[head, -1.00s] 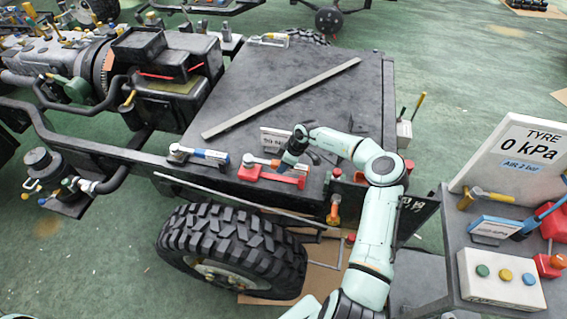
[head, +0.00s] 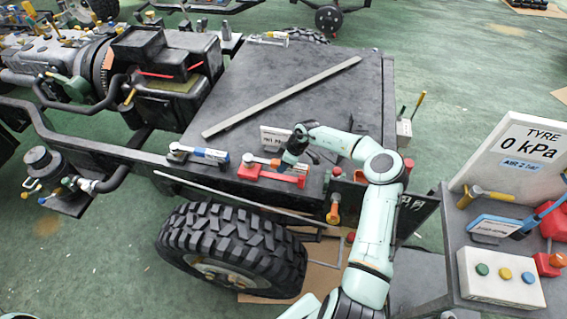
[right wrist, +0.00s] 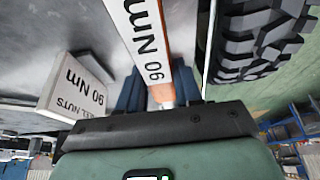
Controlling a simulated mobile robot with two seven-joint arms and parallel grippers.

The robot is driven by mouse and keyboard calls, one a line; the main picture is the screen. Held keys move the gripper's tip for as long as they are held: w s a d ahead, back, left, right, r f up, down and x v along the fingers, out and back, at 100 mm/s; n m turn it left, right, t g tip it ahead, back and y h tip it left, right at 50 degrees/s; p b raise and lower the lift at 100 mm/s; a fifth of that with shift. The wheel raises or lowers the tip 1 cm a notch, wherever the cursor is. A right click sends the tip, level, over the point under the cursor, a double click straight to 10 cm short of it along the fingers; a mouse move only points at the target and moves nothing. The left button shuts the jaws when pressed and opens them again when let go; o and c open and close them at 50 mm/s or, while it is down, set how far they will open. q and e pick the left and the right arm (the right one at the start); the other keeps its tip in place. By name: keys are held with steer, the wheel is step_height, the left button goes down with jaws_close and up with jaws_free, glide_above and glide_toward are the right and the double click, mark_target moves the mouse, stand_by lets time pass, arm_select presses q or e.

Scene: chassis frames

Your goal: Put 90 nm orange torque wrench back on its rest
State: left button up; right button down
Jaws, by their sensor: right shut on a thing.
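The orange torque wrench (right wrist: 150,45) carries a white label reading 90 Nm in the right wrist view. My right gripper (right wrist: 158,92) is shut on its orange handle, with a blue finger on each side. In the head view the wrench (head: 262,161) lies along the red rest (head: 270,178) on the chassis deck's near edge. My right gripper (head: 287,162) is at its right end. I cannot tell whether the wrench touches the rest. A sign marked 90 Nm (right wrist: 72,92) stands beside it. My left gripper is not in view.
A blue torque wrench (head: 205,153) sits on a dark rest to the left. A long grey bar (head: 285,97) lies across the deck. The tyre (head: 230,245) is below the near edge. A side bench (head: 445,250) with a tyre-pressure sign (head: 525,145) stands right.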

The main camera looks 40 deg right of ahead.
steer(key=shift+w+f, duration=0.1)
steer(key=shift+f, duration=0.7)
stand_by(0.9)
steer(key=c, duration=0.7)
jaws_free()
steer(key=shift+f, duration=0.1)
steer(key=shift+r, duration=3.55)
